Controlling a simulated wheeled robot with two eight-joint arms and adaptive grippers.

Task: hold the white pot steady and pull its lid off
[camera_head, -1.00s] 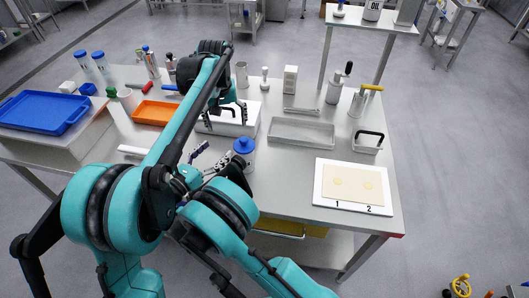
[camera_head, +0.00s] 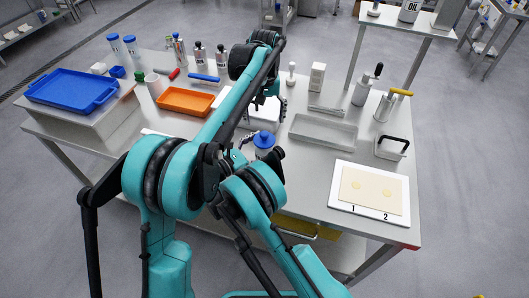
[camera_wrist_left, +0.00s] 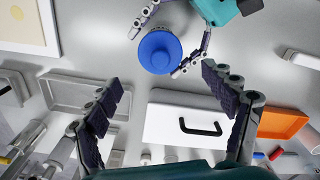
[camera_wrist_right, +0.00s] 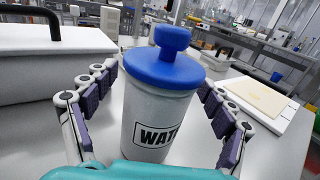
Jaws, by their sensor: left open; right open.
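The white pot (camera_wrist_right: 155,115), marked with letters reading "WAT", stands upright on the table with its blue knobbed lid (camera_wrist_right: 165,65) on. The lid also shows in the head view (camera_head: 263,140) and from above in the left wrist view (camera_wrist_left: 160,52). My right gripper (camera_wrist_right: 158,80) is open, one finger on each side of the pot; I cannot tell whether they touch it. My left gripper (camera_wrist_left: 163,85) is open and empty above the table. The lid lies toward the upper gap between its fingers. In the head view my arms hide much of the pot.
A white box with a black handle (camera_wrist_left: 188,122) stands close to the pot. A grey tray (camera_head: 323,133), a white board (camera_head: 370,190) and an orange tray (camera_head: 185,101) lie around. A blue tray (camera_head: 72,88) sits far left. Bare table lies between pot and board.

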